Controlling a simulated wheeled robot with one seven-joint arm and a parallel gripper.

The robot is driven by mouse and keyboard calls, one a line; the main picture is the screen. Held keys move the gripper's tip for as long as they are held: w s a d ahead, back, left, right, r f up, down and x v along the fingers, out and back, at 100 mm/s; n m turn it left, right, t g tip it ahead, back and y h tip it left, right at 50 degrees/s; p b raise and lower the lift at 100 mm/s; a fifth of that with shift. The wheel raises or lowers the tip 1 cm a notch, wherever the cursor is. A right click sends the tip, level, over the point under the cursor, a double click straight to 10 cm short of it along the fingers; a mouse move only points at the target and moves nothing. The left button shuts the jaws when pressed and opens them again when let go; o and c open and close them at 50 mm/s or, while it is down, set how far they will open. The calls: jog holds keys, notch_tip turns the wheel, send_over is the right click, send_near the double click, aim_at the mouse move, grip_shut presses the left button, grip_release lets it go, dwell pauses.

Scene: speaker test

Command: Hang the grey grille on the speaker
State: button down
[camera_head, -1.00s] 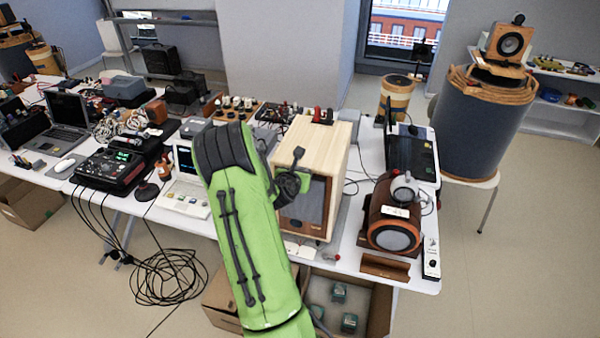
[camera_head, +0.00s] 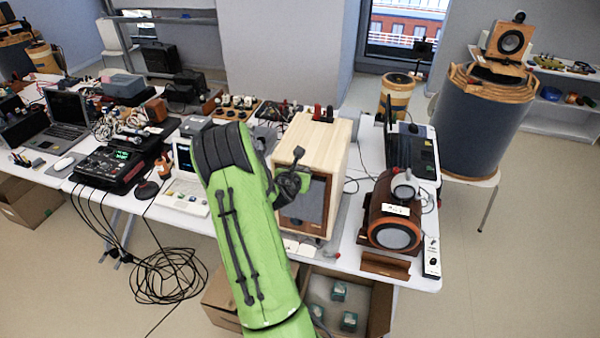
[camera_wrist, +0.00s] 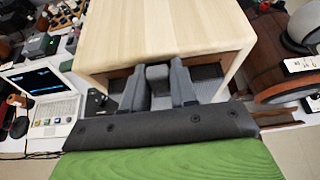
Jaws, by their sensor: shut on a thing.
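The speaker (camera_head: 326,146) is a pale wooden cabinet on the table, with a reddish-brown front; its top fills the upper middle of the wrist view (camera_wrist: 165,30). The grey grille (camera_head: 308,207) is a flat dark panel upright at the cabinet's front, with brown showing beside it. In the wrist view, part of the grille (camera_wrist: 208,72) shows beside the fingers, under the cabinet's top edge. My gripper (camera_wrist: 159,78) is shut on the grille near its upper edge. My arm hides the grille's left part. I cannot tell whether the grille touches the front.
A brown cylindrical speaker (camera_head: 394,222) stands close on the right, with a white power strip (camera_head: 432,258) beside it. A small white laptop (camera_head: 186,190) is on the left. An open box (camera_head: 378,312) is on the floor below. Cables lie coiled on the floor.

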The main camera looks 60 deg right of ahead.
jog(key=c, duration=0.8)
grip_release()
jog(key=shift+f, duration=0.1)
jog(key=b+v, duration=0.1)
jog(key=v, duration=1.4)
jog(key=shift+a, duration=0.35)
